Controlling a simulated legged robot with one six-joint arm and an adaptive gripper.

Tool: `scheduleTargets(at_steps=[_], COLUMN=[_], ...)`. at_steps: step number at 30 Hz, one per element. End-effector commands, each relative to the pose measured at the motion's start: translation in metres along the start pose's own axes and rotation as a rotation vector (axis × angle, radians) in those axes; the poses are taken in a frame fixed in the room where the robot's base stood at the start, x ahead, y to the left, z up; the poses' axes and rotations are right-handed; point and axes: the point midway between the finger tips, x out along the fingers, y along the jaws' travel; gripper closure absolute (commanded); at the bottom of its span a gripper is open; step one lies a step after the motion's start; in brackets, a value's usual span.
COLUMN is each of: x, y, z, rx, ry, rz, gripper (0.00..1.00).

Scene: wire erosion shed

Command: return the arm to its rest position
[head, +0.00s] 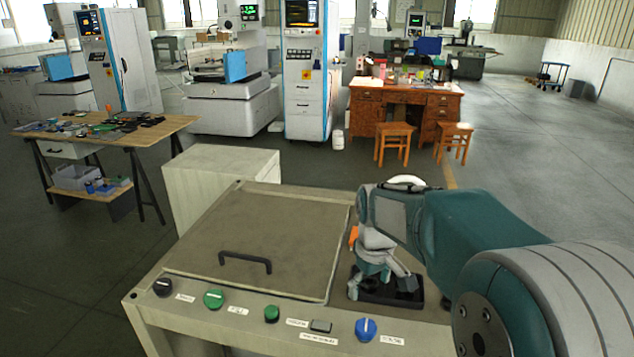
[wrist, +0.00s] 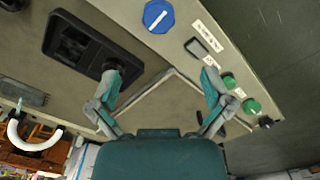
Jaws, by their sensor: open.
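My arm reaches in from the right in the head view, with my gripper (head: 388,281) pointing down over the right part of the grey machine top. In the wrist view, my gripper (wrist: 160,75) has its two fingers spread wide with nothing between them. A black recessed tray (head: 375,291) lies below and beside the fingers; it also shows in the wrist view (wrist: 62,46), where the left finger overlaps its end. Whether that finger touches the tray cannot be told.
The machine has a hinged lid (head: 270,232) with a black handle (head: 245,262). A blue knob (head: 365,329) and green buttons (head: 213,299) line its front edge. A white curved handle (head: 407,181) shows behind my arm. A wooden desk (head: 366,110) stands beyond; open floor lies right.

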Motion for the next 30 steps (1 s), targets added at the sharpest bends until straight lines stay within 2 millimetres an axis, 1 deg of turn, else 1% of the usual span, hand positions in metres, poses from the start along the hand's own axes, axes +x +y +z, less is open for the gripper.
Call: scheduleTargets(at_steps=[2,6,9,13,18,24,27,30], x=[-0.014,-0.038,-0.052,-0.065,-0.073,-0.071,-0.068,-0.067], y=[-0.005,-0.020,-0.031,-0.046,-0.065,-0.085,-0.091,-0.094], z=[0.011,0.041,0.063,0.092,0.130,0.169,0.181,0.187], rx=[0.024,0.096,0.151,0.220,0.310,0.410,0.444,0.461], ry=[0.029,0.099,0.150,0.219,0.311,0.414,0.450,0.469], rz=[0.014,0.044,0.062,0.082,0.101,0.112,0.113,0.114], gripper=[0.00,0.00,0.00,0.00,0.00,0.00,0.00,0.00])
